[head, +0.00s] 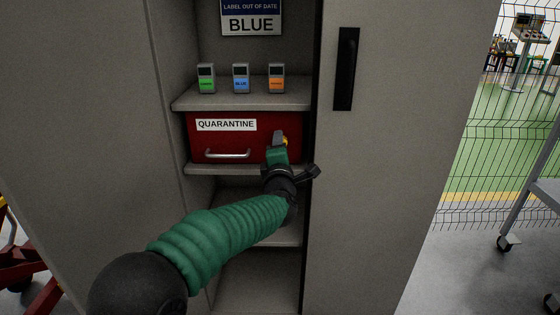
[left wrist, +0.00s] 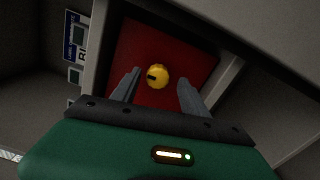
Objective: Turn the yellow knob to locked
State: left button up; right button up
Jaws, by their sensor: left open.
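The yellow knob (head: 284,141) sits on the right side of the red drawer front labelled QUARANTINE (head: 240,142). In the head view my left gripper (head: 279,138) partly hides it. In the left wrist view the knob (left wrist: 158,76) is round with a dark slot or mark on its left side. It lies ahead of and between the two grey fingers of my left gripper (left wrist: 160,88), which are open with nothing between them. I cannot tell from the mark whether the knob is locked. My right gripper is in neither view.
The drawer has a silver handle (head: 228,154) left of the knob. On the shelf (head: 240,103) above stand small green, blue and orange labelled devices (head: 241,78). The cabinet's right door (head: 400,150) with a black handle (head: 346,69) lies close right of my arm.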

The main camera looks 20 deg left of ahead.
pick_arm(q)
jog(key=p+v, duration=0.2)
jog(key=v, duration=1.4)
jog(key=shift+p, duration=0.35)
jog(key=shift+f, duration=0.25)
